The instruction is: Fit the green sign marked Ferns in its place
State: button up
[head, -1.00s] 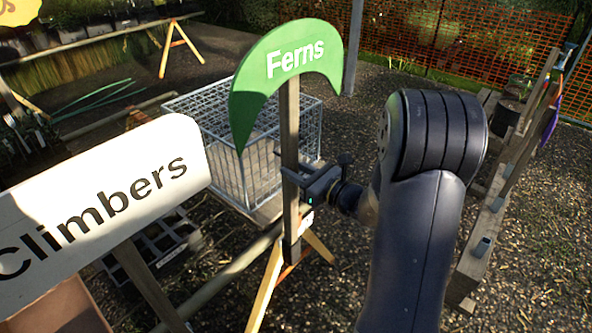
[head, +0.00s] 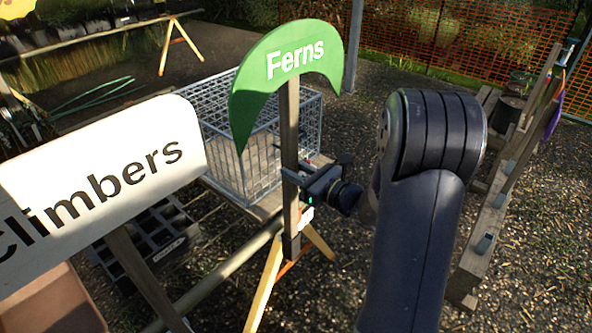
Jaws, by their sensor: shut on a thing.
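The green crescent-shaped sign marked Ferns (head: 262,70) is upright on a grey-brown wooden post (head: 291,130) near the middle of the head view. My gripper (head: 293,177) is shut on this post below the green board, coming from the right. The post's lower end shows near the orange-and-yellow legs of a trestle (head: 262,285); I cannot tell whether it touches anything there.
A white sign marked Climbers (head: 105,165) on a post fills the near left. A wire cage (head: 225,130) stands behind the Ferns post. A wooden rack with grey sockets (head: 485,243) is at right. Gravel between is mostly clear.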

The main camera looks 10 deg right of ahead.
jog(key=shift+f, duration=0.1)
dwell(0.3)
jog(key=shift+f+b, duration=0.45)
jog(key=shift+b, duration=0.25)
jog(key=o, duration=1.1)
jog(key=shift+o, duration=0.2)
jog(key=shift+f, duration=0.1)
jog(key=shift+s+d, duration=0.1)
jog(key=b+v, duration=0.1)
jog(key=v, duration=0.9)
jog(key=shift+s+d, duration=0.15)
jog(key=shift+s, duration=0.1)
